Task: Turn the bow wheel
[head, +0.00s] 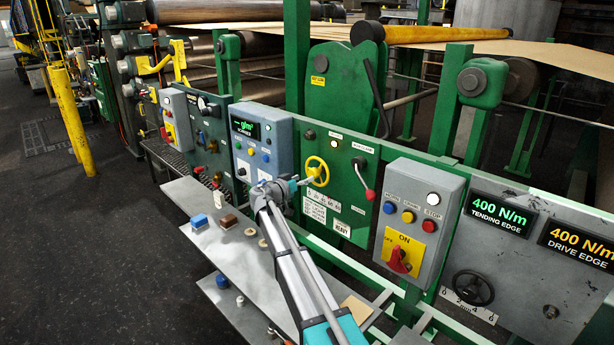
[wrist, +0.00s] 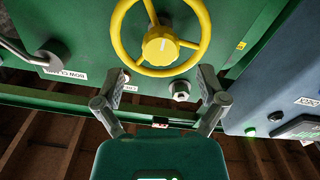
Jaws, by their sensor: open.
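The bow wheel (head: 317,171) is a yellow spoked handwheel on the green panel in the head view. It fills the top middle of the wrist view (wrist: 160,46), with its yellow hub and the near part of its rim in sight. My gripper (head: 298,182) is just left of the wheel in the head view. In the wrist view my gripper (wrist: 163,76) is open, its two fingers spread wide below the near rim, with nothing between the tips. I cannot tell whether a finger touches the rim.
The bow clamp lever (head: 364,179) with a red knob is right of the wheel. A grey button box (head: 421,220) stands further right, and a blue-grey display box (head: 262,143) to the left. A grey shelf (head: 180,190) with small items lies below. A black handwheel (head: 473,288) is at right.

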